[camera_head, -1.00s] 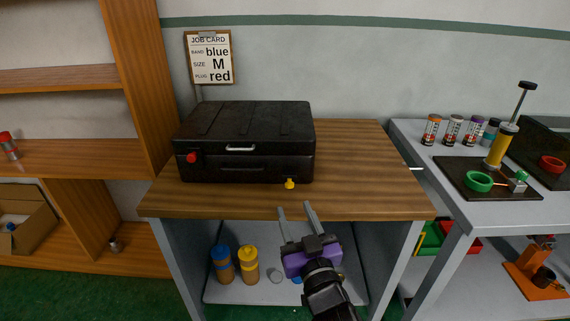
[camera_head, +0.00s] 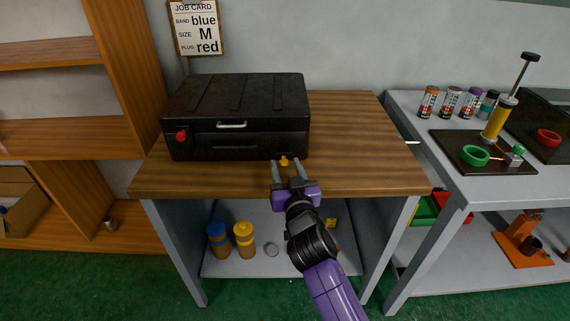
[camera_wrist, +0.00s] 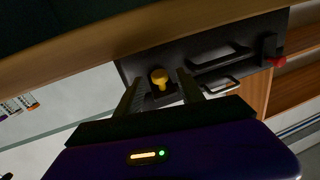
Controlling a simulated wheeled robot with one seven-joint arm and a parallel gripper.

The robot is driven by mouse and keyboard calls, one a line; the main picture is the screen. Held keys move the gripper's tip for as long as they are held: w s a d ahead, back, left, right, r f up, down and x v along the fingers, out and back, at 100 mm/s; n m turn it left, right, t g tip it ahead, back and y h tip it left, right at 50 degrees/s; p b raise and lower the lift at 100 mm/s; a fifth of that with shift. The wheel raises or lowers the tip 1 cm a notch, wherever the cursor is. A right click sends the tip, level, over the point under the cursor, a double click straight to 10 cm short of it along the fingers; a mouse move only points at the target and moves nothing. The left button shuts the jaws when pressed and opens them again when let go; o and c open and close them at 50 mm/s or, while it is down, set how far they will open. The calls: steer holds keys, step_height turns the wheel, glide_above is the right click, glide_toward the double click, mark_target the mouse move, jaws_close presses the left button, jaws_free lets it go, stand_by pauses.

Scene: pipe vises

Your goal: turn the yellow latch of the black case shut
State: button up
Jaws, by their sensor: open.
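The black case (camera_head: 240,110) lies closed on the wooden table. Its yellow latch (camera_head: 284,161) sits at the right end of the front face, low down; a red latch (camera_head: 181,136) is at the left end. My gripper (camera_head: 286,164) is open, its two fingers pointing at the yellow latch. In the wrist view the yellow latch (camera_wrist: 160,78) shows between and just beyond the two fingertips (camera_wrist: 158,80), with the case's front face (camera_wrist: 205,55) behind it. I cannot tell whether either finger touches the latch.
The wooden table top (camera_head: 360,150) is clear to the right of the case. Orange bottles (camera_head: 244,240) stand on the shelf below. A grey table (camera_head: 470,195) with a vise stands to the right. A job card (camera_head: 196,28) hangs on the wall behind.

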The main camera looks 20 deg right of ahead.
steer(key=shift+w, duration=0.55)
jaws_close()
stand_by(1.1)
